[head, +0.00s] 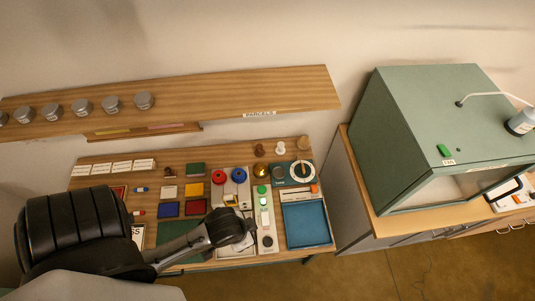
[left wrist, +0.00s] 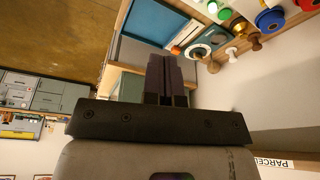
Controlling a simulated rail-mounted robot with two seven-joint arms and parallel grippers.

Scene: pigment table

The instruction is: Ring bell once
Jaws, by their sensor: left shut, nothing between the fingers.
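The bell (head: 260,171) is a small golden dome at the back of the pigment table, right of the blue round piece. It also shows in the left wrist view as a golden shape (left wrist: 241,27) at the upper right. My left gripper (head: 245,232) is over the front middle of the table, nearer the front edge than the bell and apart from it. Its dark fingers (left wrist: 172,78) are closed together with nothing between them. My right gripper is in neither view.
A red round piece (head: 218,177) and a blue one (head: 238,175) stand left of the bell. A dial (head: 302,172) is to its right, with a blue tray (head: 305,224) in front. A shelf (head: 200,93) with metal tins hangs behind. A green cabinet (head: 400,140) stands right.

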